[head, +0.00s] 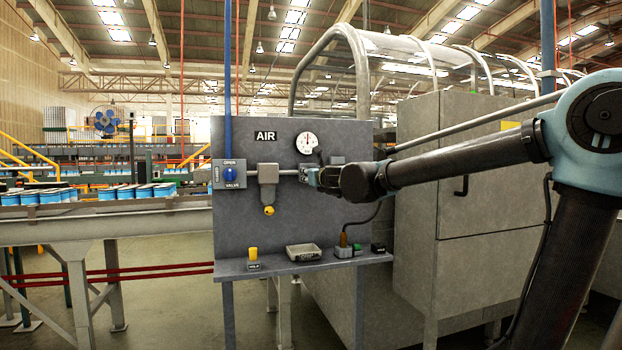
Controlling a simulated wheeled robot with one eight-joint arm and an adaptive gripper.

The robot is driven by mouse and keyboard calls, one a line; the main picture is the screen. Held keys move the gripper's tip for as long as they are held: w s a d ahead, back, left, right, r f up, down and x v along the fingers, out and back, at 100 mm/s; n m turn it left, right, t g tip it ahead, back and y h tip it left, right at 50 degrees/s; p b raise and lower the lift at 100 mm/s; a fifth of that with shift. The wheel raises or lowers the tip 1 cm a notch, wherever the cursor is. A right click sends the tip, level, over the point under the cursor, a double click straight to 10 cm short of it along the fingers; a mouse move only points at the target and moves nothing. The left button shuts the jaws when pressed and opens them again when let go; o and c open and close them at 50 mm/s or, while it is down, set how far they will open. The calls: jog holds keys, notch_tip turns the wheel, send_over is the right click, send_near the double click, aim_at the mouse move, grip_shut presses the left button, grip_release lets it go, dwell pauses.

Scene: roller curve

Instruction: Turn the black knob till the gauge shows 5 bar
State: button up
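A round white gauge (307,143) sits on the grey panel (236,140), right of the AIR label. Its needle appears to point about straight up, but the numbers are too small to read. My gripper (308,176) is at the panel just below the gauge, at the right end of the grey pipe. The black knob is not clearly seen; my gripper covers that spot. I cannot tell whether the fingers are open or shut, or whether they touch anything.
A blue valve knob (229,174) marked OPEN is at the panel's left. A grey filter unit (268,184) hangs from the pipe. The shelf (270,265) bears a yellow piece (253,253), a grey tray (303,252) and a small black block (378,248). A grey cabinet (480,200) stands behind my arm.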

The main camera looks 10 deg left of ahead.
jog(key=o, duration=1.1)
jog(key=shift+c, duration=0.2)
jog(key=shift+s, duration=0.1)
jog(key=v, duration=1.1)
jog(key=shift+s+d, duration=0.15)
jog(key=shift+s, duration=0.15)
